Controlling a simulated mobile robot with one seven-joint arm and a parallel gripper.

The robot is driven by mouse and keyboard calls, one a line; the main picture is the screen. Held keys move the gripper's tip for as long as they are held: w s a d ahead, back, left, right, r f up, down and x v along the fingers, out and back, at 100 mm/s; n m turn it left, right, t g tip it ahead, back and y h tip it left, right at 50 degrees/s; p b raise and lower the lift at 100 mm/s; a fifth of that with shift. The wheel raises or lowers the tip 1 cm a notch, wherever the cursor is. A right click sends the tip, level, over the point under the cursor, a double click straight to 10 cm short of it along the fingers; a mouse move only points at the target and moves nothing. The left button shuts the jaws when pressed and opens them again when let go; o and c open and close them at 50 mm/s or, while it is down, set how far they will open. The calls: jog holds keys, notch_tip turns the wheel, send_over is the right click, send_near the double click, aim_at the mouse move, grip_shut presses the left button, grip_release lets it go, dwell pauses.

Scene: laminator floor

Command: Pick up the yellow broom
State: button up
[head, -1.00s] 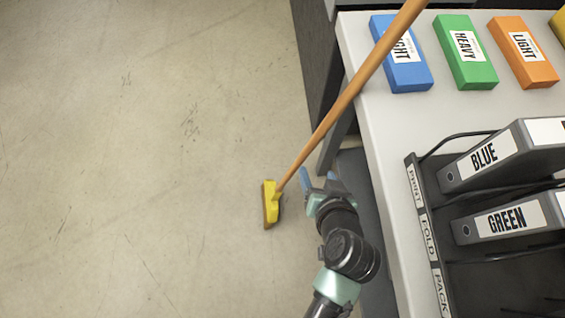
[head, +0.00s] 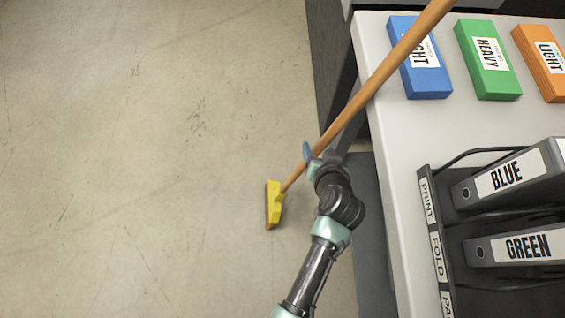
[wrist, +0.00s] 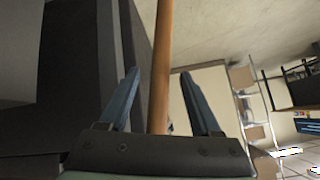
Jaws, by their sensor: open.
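The yellow broom has a yellow head (head: 274,204) on the floor and a long orange-brown handle (head: 385,72). The handle slants up to the right, passing in front of the white table's corner in the head view. My gripper (head: 316,156) is at the lower part of the handle, above the broom head. In the wrist view the handle (wrist: 161,65) runs between the two blue fingers of my open gripper (wrist: 160,88), closer to the left finger. Gaps show on both sides, so the fingers do not grip it. The broom head is not visible in the wrist view.
A white table (head: 400,150) stands at the right with blue (head: 420,58), green (head: 488,60) and orange (head: 542,60) blocks. A dark rack (head: 436,235) holds binders labelled BLUE (head: 505,178) and GREEN (head: 520,247). The floor (head: 130,150) at left is clear.

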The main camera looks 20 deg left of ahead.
jog(key=shift+x, duration=1)
grip_shut()
jog(key=shift+r, duration=0.1)
